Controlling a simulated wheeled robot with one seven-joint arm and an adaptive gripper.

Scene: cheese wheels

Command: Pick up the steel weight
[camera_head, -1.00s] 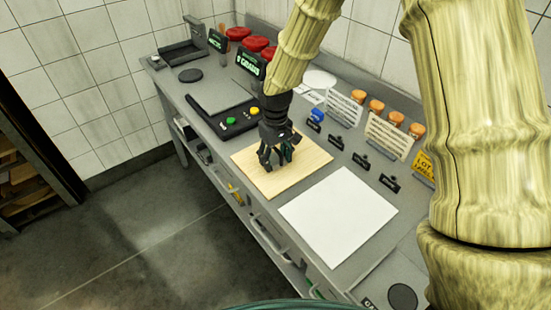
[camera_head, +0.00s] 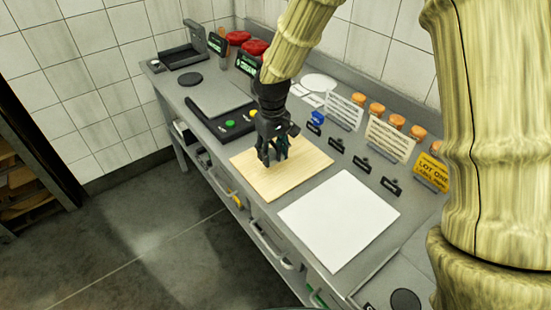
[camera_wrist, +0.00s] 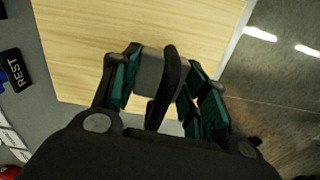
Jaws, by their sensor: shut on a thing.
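My gripper (camera_head: 272,157) is over the pale wooden board (camera_head: 302,180) on the grey counter, with its fingers pointing down. In the wrist view, my gripper (camera_wrist: 155,100) is shut around a small grey block, the steel weight (camera_wrist: 148,70), between its green-padded fingers. A dark curved finger crosses in front and hides part of the weight. The board (camera_wrist: 85,50) shows behind it. In the head view, the fingers hide the weight, and I cannot tell whether it touches the board.
A white slab (camera_head: 338,220) lies in front of the board. A scale (camera_head: 225,98) with green and yellow buttons stands behind it. Small black labels (camera_head: 361,164), white cards (camera_head: 388,137) and orange-topped jars (camera_head: 376,109) line the wall side. The open floor lies left.

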